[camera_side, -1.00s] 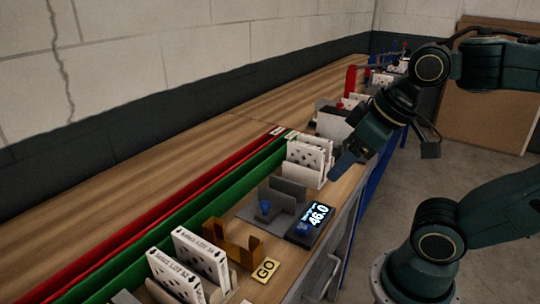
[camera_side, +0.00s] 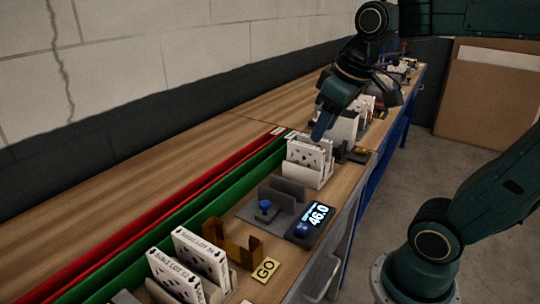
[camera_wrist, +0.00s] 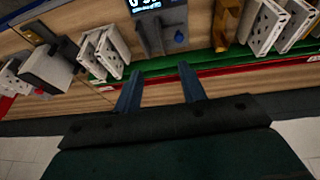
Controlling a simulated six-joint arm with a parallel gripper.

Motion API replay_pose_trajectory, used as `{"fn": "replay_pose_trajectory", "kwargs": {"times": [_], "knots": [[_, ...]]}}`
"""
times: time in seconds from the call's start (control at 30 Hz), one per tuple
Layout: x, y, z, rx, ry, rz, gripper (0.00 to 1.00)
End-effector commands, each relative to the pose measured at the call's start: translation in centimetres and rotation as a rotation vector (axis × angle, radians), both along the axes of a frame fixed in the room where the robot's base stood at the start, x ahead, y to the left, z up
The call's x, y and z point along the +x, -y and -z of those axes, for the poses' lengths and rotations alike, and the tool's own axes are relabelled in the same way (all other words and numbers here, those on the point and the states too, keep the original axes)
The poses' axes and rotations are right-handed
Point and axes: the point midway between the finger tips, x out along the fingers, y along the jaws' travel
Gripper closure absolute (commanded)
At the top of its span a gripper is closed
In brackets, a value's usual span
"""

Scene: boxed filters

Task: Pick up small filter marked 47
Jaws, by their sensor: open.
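Several white boxed filters stand in racks along the bench. One group (camera_side: 308,160) is mid-bench, and a larger pair (camera_side: 202,254) stands at the near end. In the wrist view a white pair (camera_wrist: 104,52) is left of centre and larger white filters (camera_wrist: 265,27) are at the upper right. I cannot read the number 47 on any of them. My gripper (camera_side: 322,130) is just above and behind the mid-bench group in the side view. In the wrist view my gripper (camera_wrist: 160,80) has its blue fingers apart, with nothing between them.
A display (camera_side: 313,219) reads 46.0 beside a grey holder (camera_side: 283,196) with a blue knob. A brass-coloured bracket (camera_side: 232,240) and a GO plate (camera_side: 265,269) are nearer. Green (camera_side: 150,230) and red (camera_side: 130,225) strips run along the bench. Bare wood lies behind them.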

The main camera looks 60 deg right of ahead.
Motion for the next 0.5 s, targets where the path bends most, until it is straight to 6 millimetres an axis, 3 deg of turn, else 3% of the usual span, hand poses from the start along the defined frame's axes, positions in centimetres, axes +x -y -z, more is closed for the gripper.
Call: {"fn": "replay_pose_trajectory", "kwargs": {"times": [0.27,0.5], "knots": [[4.7,4.9,-1.2,-0.015,-0.105,0.011,0.59],[8.1,10.1,-1.0,-0.009,-0.192,0.014,0.59]]}}
